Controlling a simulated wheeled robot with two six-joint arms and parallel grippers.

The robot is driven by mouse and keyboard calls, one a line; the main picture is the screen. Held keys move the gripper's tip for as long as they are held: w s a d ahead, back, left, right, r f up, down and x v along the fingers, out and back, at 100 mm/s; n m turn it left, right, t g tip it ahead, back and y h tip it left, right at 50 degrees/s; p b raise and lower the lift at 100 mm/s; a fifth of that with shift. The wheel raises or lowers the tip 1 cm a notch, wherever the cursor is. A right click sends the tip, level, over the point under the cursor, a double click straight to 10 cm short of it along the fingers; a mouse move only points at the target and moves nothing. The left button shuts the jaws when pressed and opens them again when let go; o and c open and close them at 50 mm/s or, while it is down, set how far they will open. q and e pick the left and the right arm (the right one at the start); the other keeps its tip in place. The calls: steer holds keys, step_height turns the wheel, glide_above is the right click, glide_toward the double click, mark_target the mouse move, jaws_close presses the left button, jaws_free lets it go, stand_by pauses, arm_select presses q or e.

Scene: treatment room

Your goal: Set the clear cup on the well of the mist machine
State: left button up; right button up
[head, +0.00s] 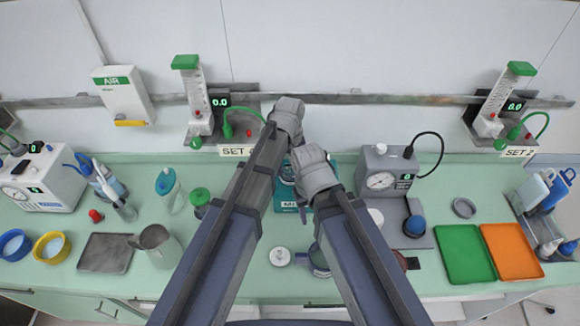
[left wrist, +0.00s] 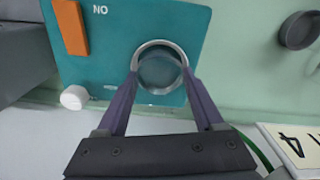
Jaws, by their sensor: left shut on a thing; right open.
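The mist machine (left wrist: 110,60) is a teal box with an orange strip and a white knob in the left wrist view. In the head view it (head: 304,204) shows only partly between my arms. My left gripper (left wrist: 161,72) is shut on the clear cup (left wrist: 160,50), seen as a round clear shape with a pale rim over the machine's top. The well is hidden behind the cup, and I cannot tell whether the cup touches it. In the head view my left fingertips are hidden.
A grey gauge device (head: 387,178) with a black hose stands right of my arms. Green (head: 463,254) and orange (head: 512,251) trays lie further right. A jug (head: 157,244) and a grey tray (head: 106,253) stand left. A wall rail (head: 350,98) runs behind.

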arm_select(q)
steer(key=shift+s+f+b, duration=0.55)
steer(key=shift+s, duration=0.35)
stand_by(0.3)
steer(key=o, duration=1.4)
steer(key=shift+o, duration=0.3)
steer(key=w+r+p, duration=0.1)
steer(key=r+p, duration=0.1)
steer(key=shift+w+p, duration=0.15)
steer(key=shift+p, duration=0.25)
steer(key=shift+r+p, duration=0.65)
steer(key=shift+r, duration=0.1)
steer(key=shift+w+r+p, duration=0.25)
steer(key=shift+r+p, duration=0.6)
steer(key=shift+p, duration=0.1)
steer(key=shift+r+p, duration=0.9)
steer(key=shift+a, duration=0.1)
